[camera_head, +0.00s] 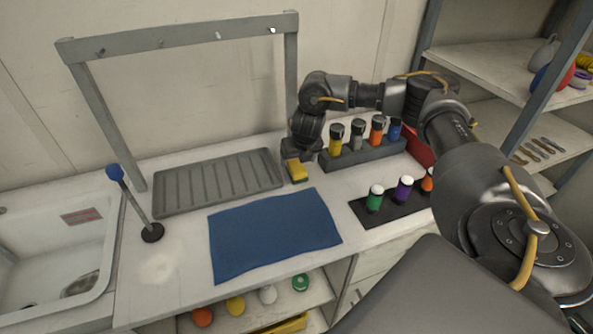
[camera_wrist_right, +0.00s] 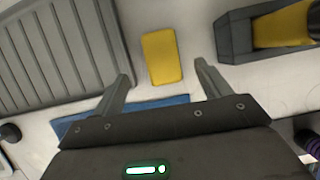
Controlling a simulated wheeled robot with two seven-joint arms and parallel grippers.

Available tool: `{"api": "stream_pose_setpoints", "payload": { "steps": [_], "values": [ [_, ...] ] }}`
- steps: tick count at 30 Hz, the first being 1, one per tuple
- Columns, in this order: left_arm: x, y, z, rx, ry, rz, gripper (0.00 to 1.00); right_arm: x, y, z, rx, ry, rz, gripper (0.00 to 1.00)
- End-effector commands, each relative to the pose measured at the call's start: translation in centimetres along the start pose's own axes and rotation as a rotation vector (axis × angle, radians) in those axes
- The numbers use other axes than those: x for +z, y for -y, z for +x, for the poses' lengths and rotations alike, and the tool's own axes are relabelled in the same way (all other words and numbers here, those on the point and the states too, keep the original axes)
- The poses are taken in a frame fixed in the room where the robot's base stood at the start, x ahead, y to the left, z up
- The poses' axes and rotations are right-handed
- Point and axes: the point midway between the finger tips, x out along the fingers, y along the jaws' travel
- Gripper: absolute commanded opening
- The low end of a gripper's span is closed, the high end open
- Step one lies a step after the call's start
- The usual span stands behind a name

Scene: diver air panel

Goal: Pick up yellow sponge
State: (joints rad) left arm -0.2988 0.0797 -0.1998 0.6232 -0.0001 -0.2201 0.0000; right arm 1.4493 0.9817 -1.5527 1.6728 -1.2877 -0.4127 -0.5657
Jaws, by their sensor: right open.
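The yellow sponge (camera_head: 297,172) lies on the white counter, between the grey ribbed tray and the bottle rack, just behind the blue cloth. My right gripper (camera_head: 293,157) is at the sponge in the head view, pointing down over its back side. In the right wrist view the sponge (camera_wrist_right: 162,56) shows whole, ahead of and between the two open fingers of my right gripper (camera_wrist_right: 163,75). The fingers do not hold it. I cannot tell the exact height of the fingers above the counter. My left gripper is not in view.
The grey ribbed tray (camera_head: 172,204) is left of the sponge, the blue cloth (camera_head: 272,236) in front. A rack (camera_head: 365,154) with several bottles stands close on the right. A black mat (camera_head: 362,209) holds more bottles. A grey frame (camera_head: 290,70) rises behind.

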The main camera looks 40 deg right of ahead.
Motion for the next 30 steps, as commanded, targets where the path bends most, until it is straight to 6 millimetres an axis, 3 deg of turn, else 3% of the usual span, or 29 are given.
{"api": "stream_pose_setpoints", "payload": {
  "steps": [8, 18, 27, 30],
  "values": [
    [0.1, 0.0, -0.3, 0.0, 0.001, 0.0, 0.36, 0.0, 0.2, 1.0, -0.003, -0.001, 0.003, 0.76],
    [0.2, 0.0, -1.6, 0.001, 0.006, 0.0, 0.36, 0.3, 0.3, 5.4, -0.003, -0.001, 0.003, 0.76],
    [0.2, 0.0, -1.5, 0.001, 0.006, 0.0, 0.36, 0.3, 0.4, 5.9, -0.002, 0.0, 0.002, 0.76],
    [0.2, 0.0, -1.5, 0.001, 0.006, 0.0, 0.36, 0.3, 0.4, 5.9, -0.002, 0.0, 0.002, 0.63]
  ]
}}
